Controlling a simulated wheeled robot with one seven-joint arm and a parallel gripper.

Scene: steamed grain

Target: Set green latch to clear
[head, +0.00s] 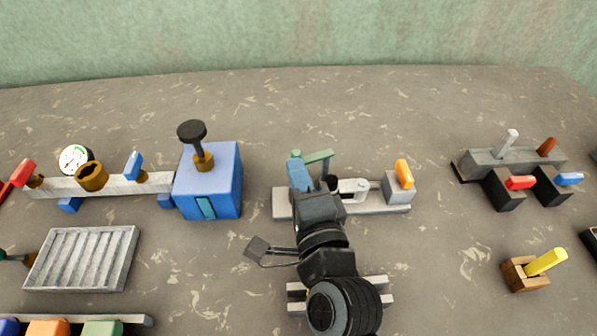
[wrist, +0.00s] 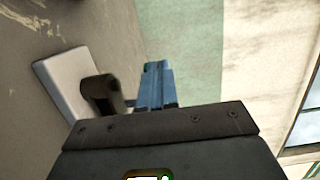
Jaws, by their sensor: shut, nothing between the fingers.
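The green latch (head: 318,156) shows in the head view as a short green bar at the back of a pale fixture base (head: 283,206), a little right of my gripper's tip. My gripper (head: 296,163) has blue fingers, which are shut together with nothing between them. The fingertips are close to the bar's left end; I cannot tell whether they touch it. In the wrist view the shut blue fingers (wrist: 157,68) reach up past the dark palm. My arm hides the middle of the fixture in the head view.
The same fixture carries an orange lever (head: 404,173) at its right end. A blue box (head: 208,190) with a black-topped knob stands to the left. A grey block with switches (head: 492,162) and a yellow lever (head: 545,262) are at right. A slatted tray (head: 80,260) lies left.

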